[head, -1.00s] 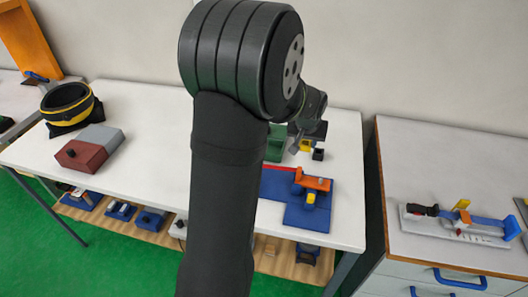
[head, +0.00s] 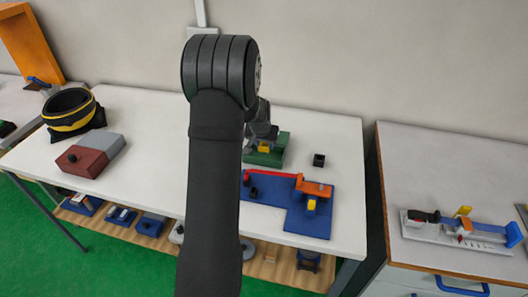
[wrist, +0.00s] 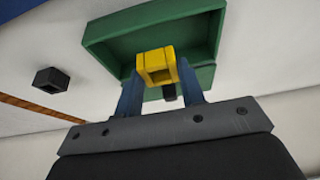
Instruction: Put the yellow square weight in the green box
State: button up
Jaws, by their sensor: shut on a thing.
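My gripper (wrist: 160,82) is shut on the yellow square weight (wrist: 157,66), a small block with a square hollow in the face toward the wrist camera. In the head view the yellow weight (head: 264,149) shows small in front of the green box (head: 280,152). The green box (wrist: 120,33) is a shallow open tray, and in the wrist view the weight overlaps its near part. I cannot tell how high the weight is above the box floor. A dark piece (wrist: 169,92) shows just below the weight, partly hidden. My arm hides the left part of the box in the head view.
A black square block (head: 319,160) stands on the white table right of the box. A blue fixture (head: 308,222) with orange and red parts lies in front. A red-grey block (head: 90,155) and a black-yellow ring (head: 68,110) are at left.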

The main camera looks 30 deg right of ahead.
aim_at(264, 151)
jog(key=shift+f, duration=2)
jog(key=shift+f, duration=0.1)
jog(key=o, duration=1.2)
jog(key=v, duration=1.2)
jog(key=x, duration=1.2)
jog(key=shift+f, duration=0.2)
jog(key=shift+r, duration=1.45)
